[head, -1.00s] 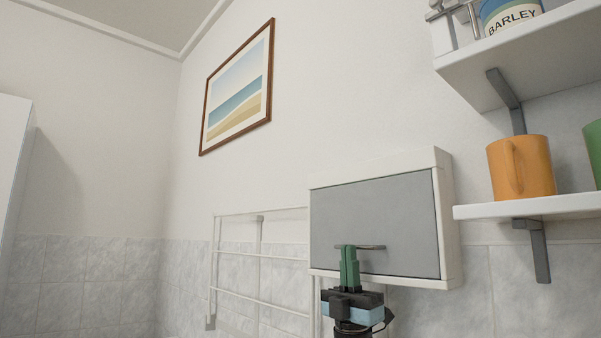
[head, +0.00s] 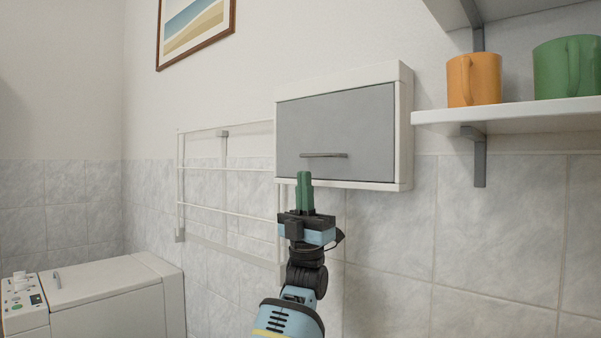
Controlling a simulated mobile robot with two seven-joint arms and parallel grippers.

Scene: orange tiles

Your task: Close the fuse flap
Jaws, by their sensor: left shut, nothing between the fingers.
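The fuse box is a white wall cabinet (head: 404,125) with a grey flap (head: 340,122) on its front. The flap lies flat in the frame and looks closed. A thin grey bar handle (head: 323,155) runs along its lower part. My left gripper (head: 304,178) points up just below the handle, in front of the cabinet's lower edge. Its green fingers are together with nothing between them. They appear apart from the handle. My right gripper is not in view.
A white shelf (head: 520,113) with an orange mug (head: 474,80) and a green mug (head: 566,68) is right of the cabinet. A white wall rack (head: 205,212) is to the left. A white washing machine (head: 110,295) stands lower left.

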